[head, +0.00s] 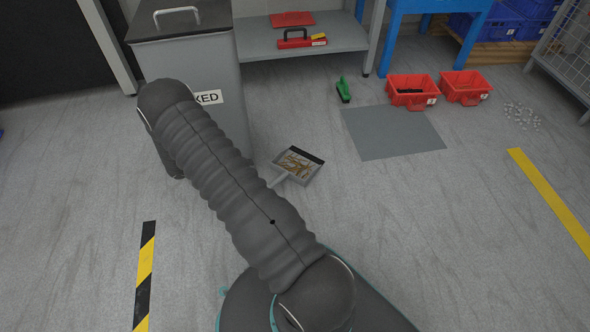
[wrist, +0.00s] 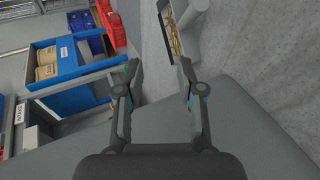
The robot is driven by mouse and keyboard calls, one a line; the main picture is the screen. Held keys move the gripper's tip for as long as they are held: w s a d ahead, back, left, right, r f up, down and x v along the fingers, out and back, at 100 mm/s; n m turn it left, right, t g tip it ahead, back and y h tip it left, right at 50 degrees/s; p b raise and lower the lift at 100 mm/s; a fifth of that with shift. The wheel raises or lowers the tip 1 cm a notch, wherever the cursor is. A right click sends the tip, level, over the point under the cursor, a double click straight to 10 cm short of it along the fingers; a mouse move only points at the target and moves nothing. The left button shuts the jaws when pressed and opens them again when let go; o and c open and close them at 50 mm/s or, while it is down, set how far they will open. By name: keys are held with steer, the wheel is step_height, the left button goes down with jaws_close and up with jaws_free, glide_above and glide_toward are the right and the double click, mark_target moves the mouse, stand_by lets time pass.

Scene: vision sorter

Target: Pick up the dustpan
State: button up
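The dustpan (head: 299,164) lies on the floor beside the grey bin, with brown and yellow bits in its pan. Its short grey handle points toward my arm, and its end is close to or behind the arm in the head view. The dustpan is beyond the fingertips. My gripper is hidden in the head view.
The grey bin (head: 190,50) with a dark lid stands close to my arm. A green brush (head: 343,90), red crates (head: 412,92) (head: 465,87) and a grey floor mat (head: 393,132) lie beyond. Small pale bits (head: 522,115) are scattered at right.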

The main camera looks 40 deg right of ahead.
steer(key=h, duration=0.1)
glide_toward(282, 175)
steer(key=x, duration=0.2)
steer(key=f+b+x, duration=0.1)
steer(key=x, duration=0.2)
steer(key=shift+w+f, duration=0.1)
steer(key=shift+f, duration=0.1)
steer(key=shift+w+b+x, duration=0.15)
steer(key=shift+b+x, duration=0.05)
steer(key=shift+x, duration=1.2)
steer(key=shift+w+b+x, duration=0.15)
steer(key=shift+w+x, duration=0.05)
steer(key=shift+x, duration=1.2)
steer(key=shift+d+r, duration=0.15)
jaws_close()
